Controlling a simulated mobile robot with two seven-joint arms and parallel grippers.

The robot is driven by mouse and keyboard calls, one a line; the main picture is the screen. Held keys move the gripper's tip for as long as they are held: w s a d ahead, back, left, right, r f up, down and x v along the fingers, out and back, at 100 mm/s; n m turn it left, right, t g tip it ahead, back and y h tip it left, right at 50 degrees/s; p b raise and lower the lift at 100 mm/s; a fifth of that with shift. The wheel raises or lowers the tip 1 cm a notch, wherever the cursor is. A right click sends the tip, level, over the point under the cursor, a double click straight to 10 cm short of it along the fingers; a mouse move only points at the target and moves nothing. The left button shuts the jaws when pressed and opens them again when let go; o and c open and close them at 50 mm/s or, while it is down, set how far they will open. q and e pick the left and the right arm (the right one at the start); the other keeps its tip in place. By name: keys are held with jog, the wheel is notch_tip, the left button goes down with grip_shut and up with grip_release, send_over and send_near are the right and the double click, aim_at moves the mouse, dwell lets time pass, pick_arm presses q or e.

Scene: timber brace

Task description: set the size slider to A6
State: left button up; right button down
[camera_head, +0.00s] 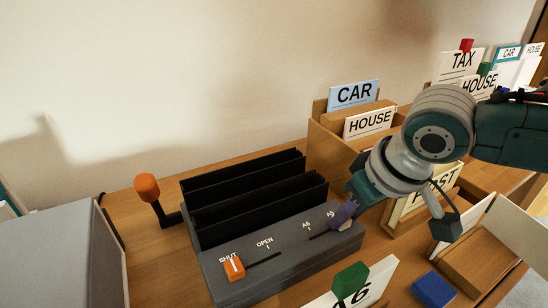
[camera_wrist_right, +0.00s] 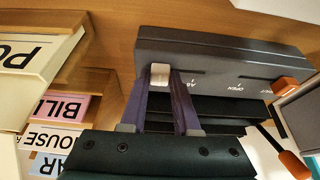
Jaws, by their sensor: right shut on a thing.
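The dark grey sorter box (camera_head: 285,262) has SHUT, OPEN, A6 and a partly covered label, probably A5, on its sloping front. My right gripper (camera_head: 345,211) is at the right end of that front, to the right of the A6 mark (camera_head: 306,225). In the right wrist view its purple fingers (camera_wrist_right: 163,82) are shut on the pale size slider knob (camera_wrist_right: 159,74). The knob is at the slot's end beyond A6; the head view hides it behind the fingers. The orange knob (camera_head: 234,267) is at SHUT. My left gripper is not in view.
An orange-tipped lever (camera_head: 147,187) stands left of the box. A wooden card holder with CAR (camera_head: 354,94) and HOUSE (camera_head: 369,122) cards is behind my right gripper. A green-tabbed card (camera_head: 351,280) and a blue block (camera_head: 433,289) are in front. A grey box (camera_head: 62,262) is at left.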

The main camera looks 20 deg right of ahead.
aim_at(312, 236)
jog(key=shift+a+r, duration=0.1)
jog(key=shift+a, duration=0.1)
jog(key=a+p, duration=0.2)
jog(key=a, duration=0.1)
jog(key=a+p, duration=0.1)
jog(key=a, duration=0.1)
jog(key=shift+s+p, duration=0.25)
jog(key=shift+p, duration=0.1)
jog(key=c, duration=1.1)
grip_release()
jog(key=o, duration=0.4)
jog(key=shift+a, duration=0.15)
jog(key=shift+o, duration=0.3)
